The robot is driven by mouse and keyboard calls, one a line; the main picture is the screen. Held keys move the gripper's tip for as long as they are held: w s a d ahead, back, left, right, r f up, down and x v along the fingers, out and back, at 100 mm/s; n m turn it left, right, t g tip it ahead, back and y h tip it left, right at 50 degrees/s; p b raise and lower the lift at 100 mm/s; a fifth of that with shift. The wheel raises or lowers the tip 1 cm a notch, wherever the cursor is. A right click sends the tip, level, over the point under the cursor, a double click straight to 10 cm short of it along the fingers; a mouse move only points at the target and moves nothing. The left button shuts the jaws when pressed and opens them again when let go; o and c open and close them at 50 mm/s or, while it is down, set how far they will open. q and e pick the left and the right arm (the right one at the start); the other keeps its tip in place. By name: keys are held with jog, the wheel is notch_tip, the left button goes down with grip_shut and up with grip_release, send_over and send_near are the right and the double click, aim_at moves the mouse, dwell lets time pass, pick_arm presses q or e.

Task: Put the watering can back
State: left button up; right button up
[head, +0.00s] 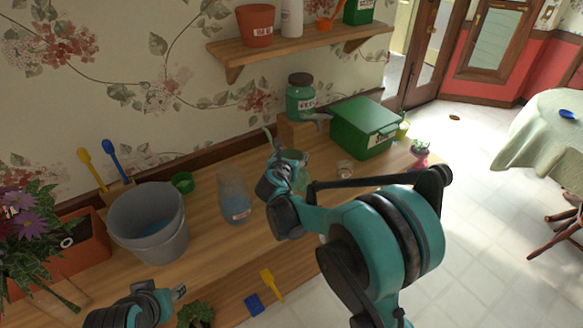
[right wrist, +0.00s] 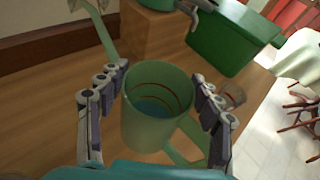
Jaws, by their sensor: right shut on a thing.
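The light green watering can (head: 301,181) is partly hidden behind my right gripper (head: 287,172) in the head view. In the right wrist view the can (right wrist: 150,128) is seen from above, with bluish water inside, its spout at upper left and its handle at lower right. The fingers of my right gripper (right wrist: 160,95) are on both sides of the can, shut on it. I cannot tell whether the can touches the counter. My left gripper (head: 168,293) is low at the left in the head view; its finger opening is unclear.
The wooden counter (head: 205,255) carries a grey bucket (head: 150,235), a clear pitcher (head: 234,200), a small glass jar (head: 344,169) and a green box (head: 362,128). A green dispenser (head: 300,98) stands on a wooden block. A shelf (head: 290,48) hangs above.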

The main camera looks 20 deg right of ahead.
jog(key=shift+f+b, duration=0.8)
jog(key=shift+f, duration=1)
jog(key=shift+f, duration=0.15)
jog(key=o, duration=1.9)
